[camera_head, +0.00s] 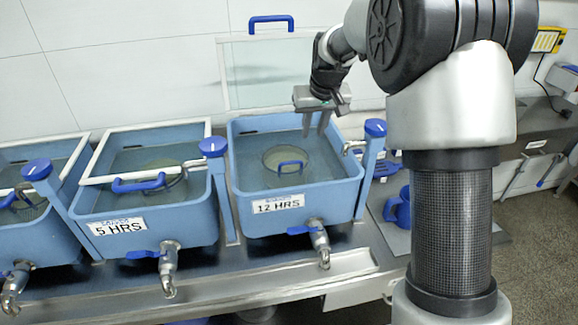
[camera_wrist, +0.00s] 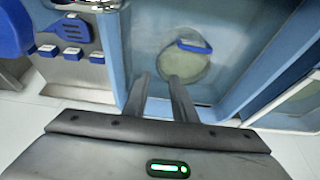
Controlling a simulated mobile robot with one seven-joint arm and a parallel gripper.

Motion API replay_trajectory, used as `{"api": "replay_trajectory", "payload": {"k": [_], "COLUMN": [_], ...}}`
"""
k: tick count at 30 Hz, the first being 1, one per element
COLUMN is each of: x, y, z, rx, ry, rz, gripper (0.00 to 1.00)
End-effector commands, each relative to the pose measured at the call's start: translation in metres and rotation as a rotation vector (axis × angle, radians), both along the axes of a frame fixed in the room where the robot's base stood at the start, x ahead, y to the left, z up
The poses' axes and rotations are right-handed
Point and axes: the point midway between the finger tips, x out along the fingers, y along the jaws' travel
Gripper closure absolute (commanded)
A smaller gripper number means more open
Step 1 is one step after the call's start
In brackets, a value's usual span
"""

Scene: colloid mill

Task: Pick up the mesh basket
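The mesh basket (camera_head: 278,156) is round, with a blue handle, and sits in liquid inside the blue tank (camera_head: 240,190) labelled 12 HRS. In the wrist view the basket (camera_wrist: 186,68) shows as a pale disc with its blue handle across the upper part. My gripper (camera_head: 314,131) is above the back right part of this tank, pointing down, apart from the basket. Its two fingers are separated with nothing between them; they also show in the wrist view (camera_wrist: 158,80), just left of and below the basket.
A clear lid (camera_head: 270,75) with a blue handle stands raised behind the 12 HRS tank. The 5 HRS tank (camera_head: 160,223) and another tank at left have white-framed lids on top. Blue knobs (camera_head: 375,127) rise beside the tanks. Taps project in front.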

Motion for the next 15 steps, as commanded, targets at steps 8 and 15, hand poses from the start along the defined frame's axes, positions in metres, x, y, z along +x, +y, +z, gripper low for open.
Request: {"api": "replay_trajectory", "payload": {"k": [8,15], "x": [0.022,0.037], "y": [0.004,0.007], "z": [-0.059,-0.093], "rx": [-0.001,0.000], "ry": [0.005,0.001], "rz": [-0.001,-0.001], "gripper": [0.75,0.75]}}
